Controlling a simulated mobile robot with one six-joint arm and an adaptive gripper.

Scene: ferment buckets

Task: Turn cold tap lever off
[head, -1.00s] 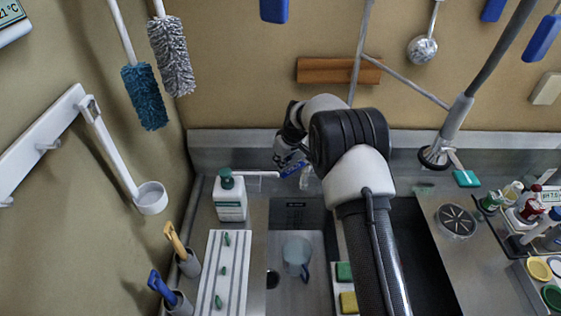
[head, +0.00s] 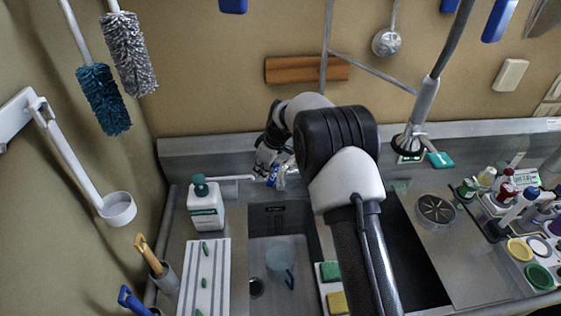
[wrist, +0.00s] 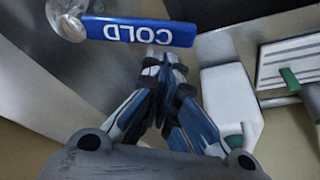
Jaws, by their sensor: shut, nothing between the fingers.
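The cold tap lever (wrist: 140,32) is a blue bar marked COLD, upside down in the wrist view. Its left end meets a round, clear, shiny part (wrist: 66,18). In the head view the lever (head: 272,176) is a small blue piece at the back of the sink, partly hidden by my arm. My gripper (wrist: 165,62) is shut and empty, its fingertips close to the lever's right half. I cannot tell if they touch it. In the head view my gripper (head: 267,164) is just above the lever.
A pale spout (head: 236,179) runs left of the lever. A white soap bottle (head: 206,211) stands beside the sink. A clear jug (head: 280,257) is in the basin near the drain. Green and yellow sponges (head: 331,271) lie on the divider. A bottle rack (head: 497,229) stands far right.

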